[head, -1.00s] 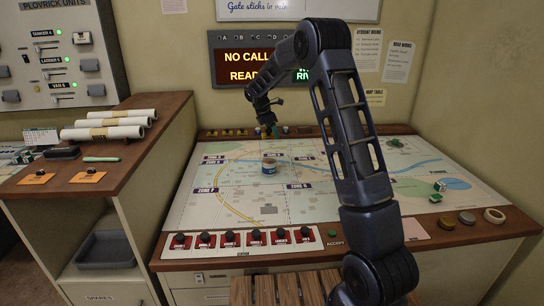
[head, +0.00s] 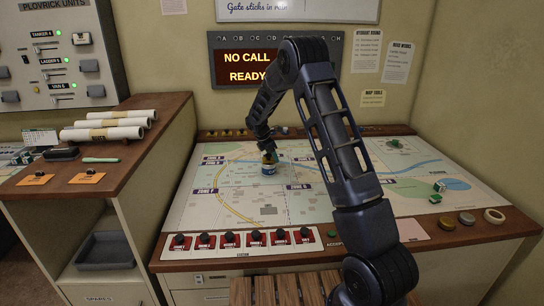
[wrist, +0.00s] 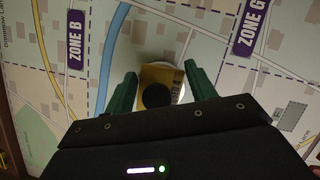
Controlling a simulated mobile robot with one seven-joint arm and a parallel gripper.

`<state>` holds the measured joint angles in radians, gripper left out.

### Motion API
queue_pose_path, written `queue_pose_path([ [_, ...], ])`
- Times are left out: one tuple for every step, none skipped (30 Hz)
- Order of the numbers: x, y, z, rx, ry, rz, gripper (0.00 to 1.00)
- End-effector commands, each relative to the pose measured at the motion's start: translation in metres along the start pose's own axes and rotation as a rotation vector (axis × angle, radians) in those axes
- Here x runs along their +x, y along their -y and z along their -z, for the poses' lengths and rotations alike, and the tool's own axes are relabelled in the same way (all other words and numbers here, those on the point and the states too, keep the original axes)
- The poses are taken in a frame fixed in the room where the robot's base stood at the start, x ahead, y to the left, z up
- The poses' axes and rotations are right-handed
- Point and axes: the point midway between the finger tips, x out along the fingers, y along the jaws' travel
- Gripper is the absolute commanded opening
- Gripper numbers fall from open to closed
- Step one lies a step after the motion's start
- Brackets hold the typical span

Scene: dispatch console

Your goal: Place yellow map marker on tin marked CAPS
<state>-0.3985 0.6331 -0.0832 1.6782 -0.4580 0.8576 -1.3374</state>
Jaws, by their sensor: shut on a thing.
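The yellow map marker (wrist: 172,76) is a yellow block with a black round spot, seen between the two green fingers of my gripper (wrist: 160,74) in the wrist view. My gripper is shut on it. The tin (head: 268,169) is a small blue and white round can on the map in the head view, with my gripper (head: 268,155) right above it. In the wrist view the pale top of the tin (wrist: 181,92) shows partly behind the marker. I cannot tell whether marker and tin touch. The tin's lettering is too small to read.
The map table (head: 240,208) is mostly clear around the tin. Red switches (head: 230,240) line its front edge. A wooden cabinet with rolled charts (head: 103,133) stands left.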

Motion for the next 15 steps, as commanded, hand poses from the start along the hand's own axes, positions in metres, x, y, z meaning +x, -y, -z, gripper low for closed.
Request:
queue_pose_path([
  [-0.0006, -0.0003, -0.0002, 0.000, 0.000, -0.001, 0.32],
  [-0.0008, -0.0003, -0.0003, 0.000, 0.000, -0.001, 0.32],
  [-0.0008, -0.0003, -0.0003, 0.000, 0.000, -0.001, 0.32],
  [-0.0009, -0.0003, -0.0002, 0.000, 0.000, -0.001, 0.32],
  [-0.0008, -0.0003, -0.0002, 0.000, 0.000, -0.001, 0.32],
  [-0.0006, -0.0003, -0.0001, 0.000, 0.000, -0.001, 0.32],
  [-0.0002, -0.0003, 0.0001, 0.000, 0.000, -0.001, 0.32],
  [0.0005, -0.0003, 0.0004, 0.000, 0.000, -0.001, 0.32],
  [0.0014, -0.0003, 0.0008, 0.000, 0.000, -0.001, 0.32],
  [0.0017, -0.0003, 0.0009, 0.000, 0.000, -0.001, 0.58],
  [0.0013, -0.0004, 0.0008, 0.000, 0.000, -0.002, 0.63],
  [0.0013, -0.0003, 0.0008, 0.000, 0.000, -0.002, 0.71],
  [0.0013, -0.0003, 0.0008, 0.000, 0.000, -0.002, 0.77],
  [0.0013, -0.0004, 0.0008, 0.000, 0.000, -0.002, 0.78],
  [0.0013, -0.0003, 0.0008, 0.000, 0.000, -0.002, 0.78],
])
